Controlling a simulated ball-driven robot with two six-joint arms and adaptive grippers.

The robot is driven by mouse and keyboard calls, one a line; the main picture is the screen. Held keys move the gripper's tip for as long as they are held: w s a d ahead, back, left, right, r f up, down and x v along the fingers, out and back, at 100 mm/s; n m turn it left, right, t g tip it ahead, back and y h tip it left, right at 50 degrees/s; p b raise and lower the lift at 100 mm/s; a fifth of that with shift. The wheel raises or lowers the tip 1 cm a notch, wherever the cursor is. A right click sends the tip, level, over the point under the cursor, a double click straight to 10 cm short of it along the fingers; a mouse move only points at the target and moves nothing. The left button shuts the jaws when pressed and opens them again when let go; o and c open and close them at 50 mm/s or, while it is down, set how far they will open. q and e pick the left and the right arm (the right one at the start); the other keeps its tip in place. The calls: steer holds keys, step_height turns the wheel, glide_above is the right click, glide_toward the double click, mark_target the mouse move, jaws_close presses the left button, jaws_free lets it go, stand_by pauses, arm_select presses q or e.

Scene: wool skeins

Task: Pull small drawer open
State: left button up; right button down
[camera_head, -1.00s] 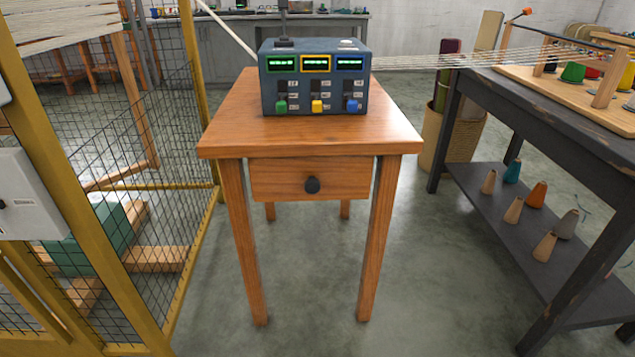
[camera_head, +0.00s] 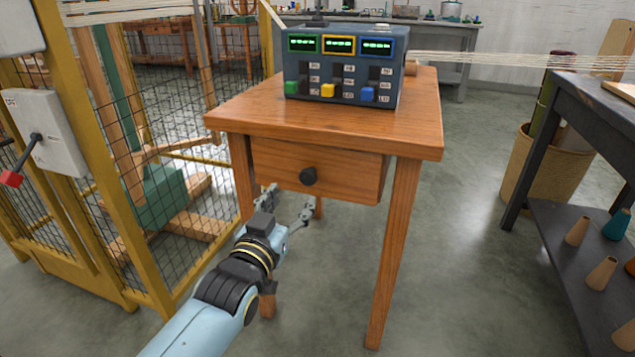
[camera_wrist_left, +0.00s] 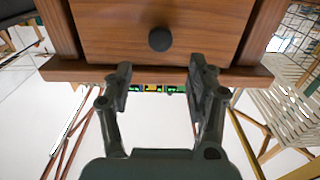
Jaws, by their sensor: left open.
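A small wooden table has one drawer (camera_head: 345,178) under its top, and the drawer looks shut. A round black knob (camera_head: 309,176) sits on the middle of the drawer front. The knob also shows in the left wrist view (camera_wrist_left: 160,39), at the upper middle. My left gripper (camera_head: 288,201) is open and empty, in front of the table and just below the knob in the head view. In the left wrist view its two fingers (camera_wrist_left: 161,73) are spread apart, with the knob beyond their tips and not touched. My right gripper is not in view.
A blue control box (camera_head: 345,65) with sliders and green displays stands on the tabletop (camera_head: 245,108). A yellow-framed mesh cage (camera_head: 150,250) is at the left, close to my left arm. A dark bench (camera_head: 545,225) with cones is at the right. The floor between is clear.

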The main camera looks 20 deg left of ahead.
mark_target(307, 178)
arm_select(q)
steer(key=w+b, duration=0.1)
steer(key=w, duration=0.2)
steer(key=w+b, duration=0.1)
steer(key=w, duration=0.2)
steer(key=w+b, duration=0.1)
steer(key=w, duration=0.2)
steer(key=shift+d+f, duration=0.15)
steer(key=shift+f, duration=0.1)
steer(key=shift+w+r+b, duration=0.15)
steer(key=shift+w+b, duration=0.2)
steer(key=shift+w, duration=0.2)
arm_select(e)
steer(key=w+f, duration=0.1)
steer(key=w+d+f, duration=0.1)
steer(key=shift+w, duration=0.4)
arm_select(q)
jaws_close()
